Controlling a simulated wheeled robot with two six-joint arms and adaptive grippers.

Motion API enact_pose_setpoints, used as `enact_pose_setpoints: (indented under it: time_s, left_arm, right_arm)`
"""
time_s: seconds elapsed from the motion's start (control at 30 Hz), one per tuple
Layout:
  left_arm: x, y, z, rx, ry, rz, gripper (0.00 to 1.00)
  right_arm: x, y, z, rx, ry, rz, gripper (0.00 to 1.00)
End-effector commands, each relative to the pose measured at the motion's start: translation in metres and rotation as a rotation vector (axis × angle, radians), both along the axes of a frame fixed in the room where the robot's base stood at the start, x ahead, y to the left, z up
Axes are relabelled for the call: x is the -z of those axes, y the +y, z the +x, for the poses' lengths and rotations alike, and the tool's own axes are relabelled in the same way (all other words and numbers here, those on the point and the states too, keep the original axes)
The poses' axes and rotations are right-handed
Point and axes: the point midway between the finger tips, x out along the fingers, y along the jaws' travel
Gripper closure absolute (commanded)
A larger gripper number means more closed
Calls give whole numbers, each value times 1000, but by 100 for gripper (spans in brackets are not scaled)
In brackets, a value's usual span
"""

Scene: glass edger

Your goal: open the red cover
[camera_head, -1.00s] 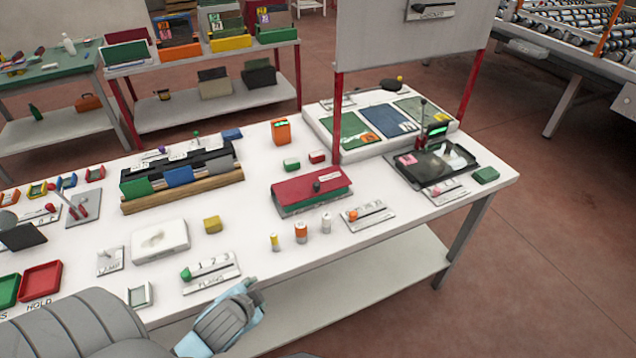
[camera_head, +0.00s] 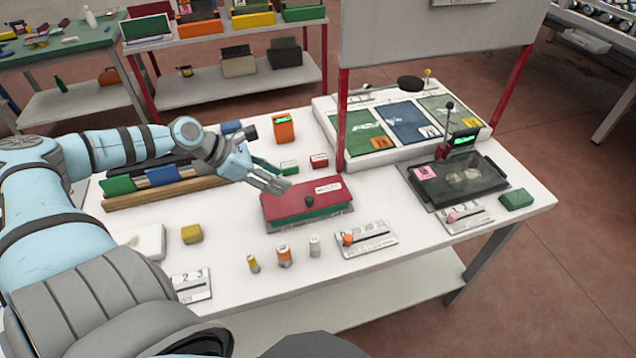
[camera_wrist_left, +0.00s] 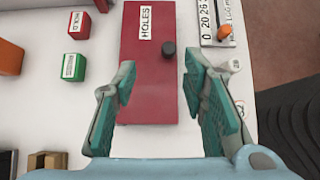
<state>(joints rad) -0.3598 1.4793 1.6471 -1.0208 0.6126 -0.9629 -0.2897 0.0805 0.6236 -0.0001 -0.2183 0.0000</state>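The red cover (camera_head: 297,201) is a flat lid with a white label and a dark knob (camera_head: 309,201), on a green-sided box on the white table. It lies closed. In the left wrist view the red cover (camera_wrist_left: 150,100) carries the label HOLES, and its dark knob (camera_wrist_left: 168,48) stands beyond the fingertips. My left gripper (camera_head: 277,181) is at the cover's far left edge in the head view, apparently just above it. In the left wrist view the left gripper (camera_wrist_left: 158,78) is open, fingers apart and empty. My right gripper is not in view.
Small green (camera_head: 289,167) and red (camera_head: 319,160) blocks and an orange box (camera_head: 284,127) stand behind the cover. Small cylinders (camera_head: 284,256) and a slider plate (camera_head: 355,240) lie in front. A red post (camera_head: 341,120) rises close behind. A dark tray (camera_head: 460,182) is at right.

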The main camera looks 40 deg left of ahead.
Motion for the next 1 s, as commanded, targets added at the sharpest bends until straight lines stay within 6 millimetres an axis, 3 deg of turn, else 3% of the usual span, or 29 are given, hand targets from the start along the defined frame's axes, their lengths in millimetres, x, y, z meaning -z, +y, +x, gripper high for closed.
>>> enact_pose_setpoints:
  time_s: [0.03, 0.27, 0.4, 0.6, 1.0]
  left_arm:
    - [18, -4, 5, 3, -10, -3, 61]
    - [45, -22, 29, 3, -13, -8, 61]
    - [59, -36, 48, 0, -5, -11, 61]
    - [88, -48, 69, -3, 1, -1, 61]
    - [97, -53, 75, -1, 2, 4, 61]
  right_arm:
    - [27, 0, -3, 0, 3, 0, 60]
    - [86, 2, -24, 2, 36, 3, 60]
    - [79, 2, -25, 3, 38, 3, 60]
    - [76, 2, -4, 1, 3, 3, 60]
    - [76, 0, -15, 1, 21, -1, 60]
